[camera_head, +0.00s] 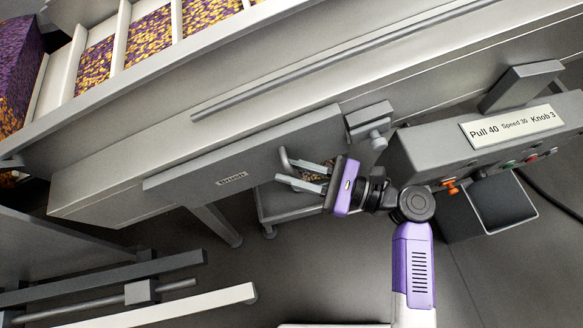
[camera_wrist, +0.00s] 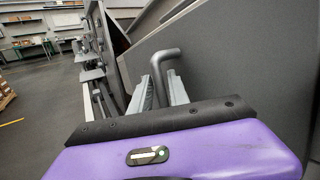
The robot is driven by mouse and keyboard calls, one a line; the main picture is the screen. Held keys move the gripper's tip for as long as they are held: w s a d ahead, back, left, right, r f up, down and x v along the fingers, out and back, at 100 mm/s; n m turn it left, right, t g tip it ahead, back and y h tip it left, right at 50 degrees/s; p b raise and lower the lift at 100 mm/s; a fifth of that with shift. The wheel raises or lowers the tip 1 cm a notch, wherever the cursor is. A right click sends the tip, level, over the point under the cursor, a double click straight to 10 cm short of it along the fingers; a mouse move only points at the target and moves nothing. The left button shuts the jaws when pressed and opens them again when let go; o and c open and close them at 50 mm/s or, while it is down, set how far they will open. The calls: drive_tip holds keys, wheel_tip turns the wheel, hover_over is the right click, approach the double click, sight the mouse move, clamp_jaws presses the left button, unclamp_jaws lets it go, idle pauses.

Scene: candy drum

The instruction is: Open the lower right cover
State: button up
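A grey cover panel labelled "Brush" (camera_head: 232,179) runs along the lower side of the machine and looks closed in the head view. A bent grey bar handle (camera_head: 284,157) stands out from its right part. In the wrist view the handle (camera_wrist: 166,54) rises from the grey panel (camera_wrist: 245,65), just beyond my fingertips. My gripper (camera_head: 288,171) is at the handle with its two fingers apart. In the wrist view the handle's lower end lies between the fingers (camera_wrist: 161,80). Contact with either finger cannot be made out.
A latch-like block (camera_head: 370,122) sits right of the panel. A control box (camera_head: 490,140) with a label and knobs is at the right, above a dark bin (camera_head: 490,207). Rails (camera_head: 150,305) lie at lower left. Purple and yellow candy (camera_head: 150,38) fills trays above.

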clamp_jaws()
idle(1.5)
